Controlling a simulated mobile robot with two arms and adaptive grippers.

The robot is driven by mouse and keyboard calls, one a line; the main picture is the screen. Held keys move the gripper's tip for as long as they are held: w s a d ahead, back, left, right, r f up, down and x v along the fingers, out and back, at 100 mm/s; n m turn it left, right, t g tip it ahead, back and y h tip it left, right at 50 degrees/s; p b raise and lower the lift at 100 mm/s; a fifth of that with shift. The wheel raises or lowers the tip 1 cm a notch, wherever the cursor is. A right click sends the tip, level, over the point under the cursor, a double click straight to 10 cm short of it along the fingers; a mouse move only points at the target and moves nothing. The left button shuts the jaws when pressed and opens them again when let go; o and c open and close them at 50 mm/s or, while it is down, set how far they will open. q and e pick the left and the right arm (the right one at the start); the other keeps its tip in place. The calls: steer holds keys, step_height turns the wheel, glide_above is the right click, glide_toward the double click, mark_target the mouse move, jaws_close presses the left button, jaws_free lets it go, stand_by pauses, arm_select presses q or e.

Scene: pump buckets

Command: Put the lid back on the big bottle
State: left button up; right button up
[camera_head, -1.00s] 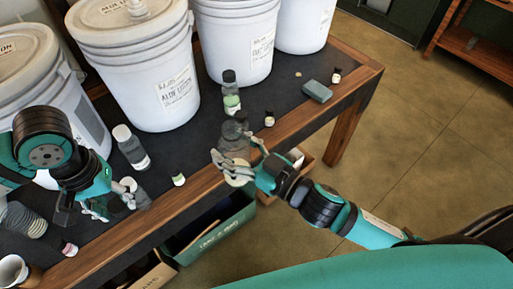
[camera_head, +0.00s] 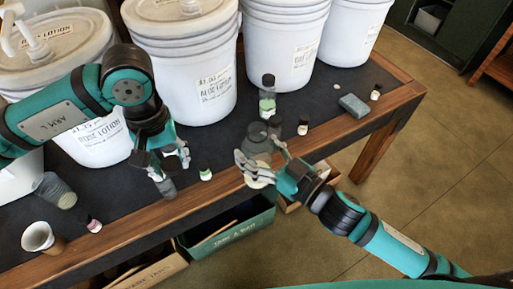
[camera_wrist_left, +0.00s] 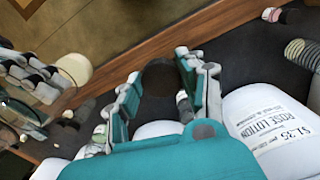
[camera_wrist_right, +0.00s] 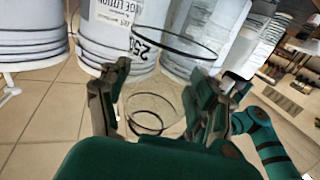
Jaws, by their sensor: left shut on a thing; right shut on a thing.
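My right gripper (camera_head: 268,172) is shut on a big clear bottle (camera_head: 257,140) near the table's front edge. The bottle also shows between its fingers in the right wrist view (camera_wrist_right: 152,95), with a dark ring at the rim. A pale round shape (camera_head: 258,182) is below it; I cannot tell what it is. My left gripper (camera_head: 168,163) is at the table's front left. In the left wrist view its fingers are around a dark round thing (camera_wrist_left: 160,77), which looks like a lid. A greyish clear shape (camera_head: 166,187) shows below it; the fingers hide much there.
White lotion buckets (camera_head: 190,75) line the back. A small bottle with green liquid (camera_head: 267,100), small vials (camera_head: 205,174) and a grey block (camera_head: 353,105) stand on the table (camera_head: 225,150). Cups (camera_head: 40,238) are at the left. A green crate (camera_head: 235,235) stands below the edge.

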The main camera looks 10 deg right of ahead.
arm_select(q)
steer(key=w+d+r+n, duration=0.3)
steer(key=d+r, duration=0.3)
steer(key=d, duration=0.3)
steer(key=n, duration=0.4)
glide_toward(260, 123)
steer(key=s+f, duration=0.1)
steer(key=s, duration=0.1)
steer(key=shift+w+a+f, duration=0.1)
steer(key=shift+w+a, duration=0.05)
steer(key=shift+f, duration=2)
steer(key=shift+f, duration=0.9)
steer(key=shift+f, duration=0.55)
